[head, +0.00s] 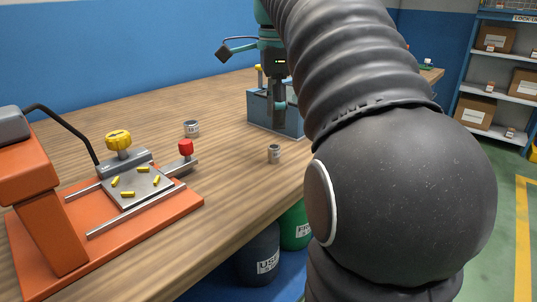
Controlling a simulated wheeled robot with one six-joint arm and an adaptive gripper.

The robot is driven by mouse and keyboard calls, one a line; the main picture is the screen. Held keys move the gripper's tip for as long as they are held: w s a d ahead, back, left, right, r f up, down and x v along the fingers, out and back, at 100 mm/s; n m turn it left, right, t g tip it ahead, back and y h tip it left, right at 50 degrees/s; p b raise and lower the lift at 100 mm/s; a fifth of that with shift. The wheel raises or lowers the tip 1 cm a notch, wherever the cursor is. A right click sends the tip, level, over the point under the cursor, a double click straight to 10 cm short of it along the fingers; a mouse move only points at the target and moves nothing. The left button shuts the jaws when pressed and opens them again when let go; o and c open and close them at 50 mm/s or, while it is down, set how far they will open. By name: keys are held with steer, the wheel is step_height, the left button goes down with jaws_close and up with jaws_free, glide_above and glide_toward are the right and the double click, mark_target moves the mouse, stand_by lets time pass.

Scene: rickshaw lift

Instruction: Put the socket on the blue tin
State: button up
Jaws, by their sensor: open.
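Two small grey metal cylinders with pale number labels stand upright on the wooden bench: one nearer the middle (274,154) and one farther left (191,128). Either could be the socket; I cannot tell which. A blue box-like tin (262,113) stands at the back of the bench, right of centre. My gripper (279,112) points down in front of or over this tin, and its fingers overlap it in the view. The fingers are open, and I see nothing held between them.
An orange fixture (150,225) with rails, a yellow knob (118,138), a red knob (185,148) and several small yellow pieces fills the bench's left front. The bench's front edge runs diagonally below the nearer cylinder. Bins stand underneath. Shelves (505,90) stand far right.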

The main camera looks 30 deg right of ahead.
mark_target(274, 146)
steer(key=shift+a+f+b, duration=0.1)
steer(key=shift+f+b, duration=0.6)
steer(key=shift+f, duration=0.75)
step_height(274, 146, down, 5)
steer(key=b, duration=0.6)
steer(key=shift+a+f, duration=0.1)
jaws_close()
